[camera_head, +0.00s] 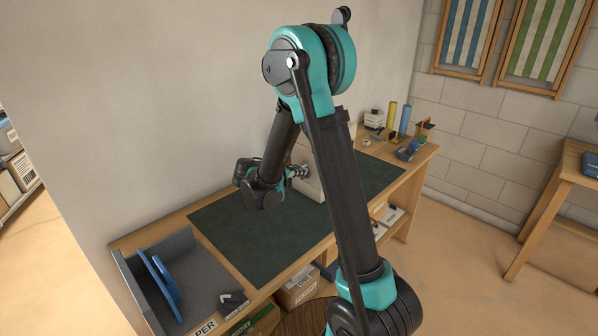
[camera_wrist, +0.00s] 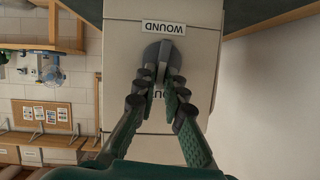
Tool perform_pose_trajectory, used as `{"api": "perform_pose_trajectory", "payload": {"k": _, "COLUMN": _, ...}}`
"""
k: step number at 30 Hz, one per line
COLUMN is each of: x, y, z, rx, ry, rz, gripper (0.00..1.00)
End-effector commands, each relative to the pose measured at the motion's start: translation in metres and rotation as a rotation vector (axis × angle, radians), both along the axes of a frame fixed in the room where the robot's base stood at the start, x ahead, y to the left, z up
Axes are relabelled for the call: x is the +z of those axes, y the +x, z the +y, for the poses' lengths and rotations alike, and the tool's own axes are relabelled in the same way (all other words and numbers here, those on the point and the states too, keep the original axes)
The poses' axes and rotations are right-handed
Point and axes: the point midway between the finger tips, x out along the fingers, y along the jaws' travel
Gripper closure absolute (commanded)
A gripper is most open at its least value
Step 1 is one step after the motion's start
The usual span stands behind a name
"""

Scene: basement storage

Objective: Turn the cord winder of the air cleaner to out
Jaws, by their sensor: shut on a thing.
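The air cleaner (camera_wrist: 121,68) is a pale box in the wrist view; in the head view it stands on the dark mat (camera_head: 235,225), partly hidden by my arm. Its cord winder (camera_wrist: 153,53) is a dark round knob with a raised grip bar, lying roughly upright in the wrist picture. A label reading WOUND (camera_wrist: 163,28) is above the knob; another label (camera_wrist: 158,94) below it is partly covered by my fingers. My gripper (camera_wrist: 163,80) is shut on the knob's bar, one finger on each side. It also shows in the head view (camera_head: 297,172), at the air cleaner.
A grey tray (camera_head: 205,262) with blue and black items sits at the bench's near left end. The mat around the air cleaner is mostly bare. A wall (camera_head: 190,90) runs close behind.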

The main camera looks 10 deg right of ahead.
Motion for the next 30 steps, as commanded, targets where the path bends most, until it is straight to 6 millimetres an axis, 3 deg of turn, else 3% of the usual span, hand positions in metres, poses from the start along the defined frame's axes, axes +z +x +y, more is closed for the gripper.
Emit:
{"api": "perform_pose_trajectory", "payload": {"k": 17, "x": 0.0003, "y": 0.0026, "z": 0.0018, "rx": -0.001, "ry": -0.083, "rz": 0.115, "gripper": 1.0}}
{"api": "perform_pose_trajectory", "payload": {"k": 18, "x": 0.0003, "y": 0.0027, "z": 0.0019, "rx": -0.001, "ry": -0.083, "rz": 0.115, "gripper": 0.89}}
{"api": "perform_pose_trajectory", "payload": {"k": 23, "x": 0.0003, "y": 0.0027, "z": 0.0019, "rx": 0.0, "ry": -0.083, "rz": 0.114, "gripper": 0.69}}
{"api": "perform_pose_trajectory", "payload": {"k": 30, "x": 0.0002, "y": 0.0027, "z": 0.0021, "rx": 0.0, "ry": -0.083, "rz": 0.114, "gripper": 0.69}}
